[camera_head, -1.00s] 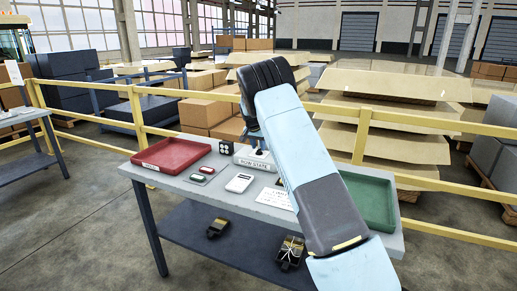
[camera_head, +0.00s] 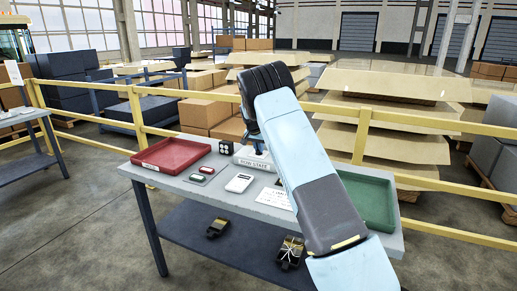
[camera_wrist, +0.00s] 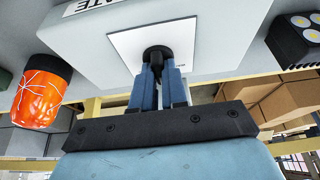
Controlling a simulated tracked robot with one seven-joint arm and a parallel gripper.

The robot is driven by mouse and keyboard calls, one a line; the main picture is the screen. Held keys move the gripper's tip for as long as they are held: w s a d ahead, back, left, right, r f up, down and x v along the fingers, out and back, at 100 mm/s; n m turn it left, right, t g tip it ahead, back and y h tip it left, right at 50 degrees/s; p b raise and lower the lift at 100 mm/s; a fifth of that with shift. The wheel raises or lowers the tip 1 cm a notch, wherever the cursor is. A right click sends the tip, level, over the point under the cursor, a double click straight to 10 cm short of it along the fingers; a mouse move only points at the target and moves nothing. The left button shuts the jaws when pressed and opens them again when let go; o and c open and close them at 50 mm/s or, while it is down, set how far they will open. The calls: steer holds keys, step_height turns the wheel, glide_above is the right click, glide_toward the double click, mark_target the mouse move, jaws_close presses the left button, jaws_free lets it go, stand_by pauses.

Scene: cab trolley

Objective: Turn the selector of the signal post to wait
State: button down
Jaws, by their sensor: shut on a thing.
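The signal post's box, a pale grey housing (camera_head: 250,159) with a lettered front, stands at the back of the table in the head view. In the wrist view the housing (camera_wrist: 225,25) carries a white square plate (camera_wrist: 125,45) with a black round selector knob (camera_wrist: 157,54) in it. My gripper (camera_wrist: 158,75) has its two blue fingers closed around the knob, close over the plate. The fingers hide part of the knob, and I cannot tell which position it points to. In the head view my arm hides most of the gripper.
A black block with round lights (camera_head: 225,147) stands beside the housing. A red tray (camera_head: 172,154) lies left and a green tray (camera_head: 372,200) right. An orange patterned cup (camera_wrist: 42,92) shows in the wrist view. A yellow railing (camera_head: 450,183) runs behind the table.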

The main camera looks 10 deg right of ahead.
stand_by(0.4)
steer(key=n, duration=0.2)
steer(key=n+y, duration=0.1)
steer(key=n, duration=0.1)
steer(key=shift+n+t+y, duration=0.3)
steer(key=shift+t, duration=0.1)
steer(key=shift+d+n+y, duration=0.1)
steer(key=shift+n+y, duration=0.8)
steer(key=shift+n, duration=1.3)
steer(key=c, duration=1.2)
jaws_free()
steer(key=shift+o, duration=0.2)
steer(key=shift+r, duration=0.1)
steer(key=a+v, duration=0.1)
steer(key=v, duration=1.2)
steer(key=shift+s+d+r, duration=0.15)
steer(key=shift+d+r, duration=0.05)
steer(key=shift+d, duration=0.3)
steer(key=shift+r, duration=0.1)
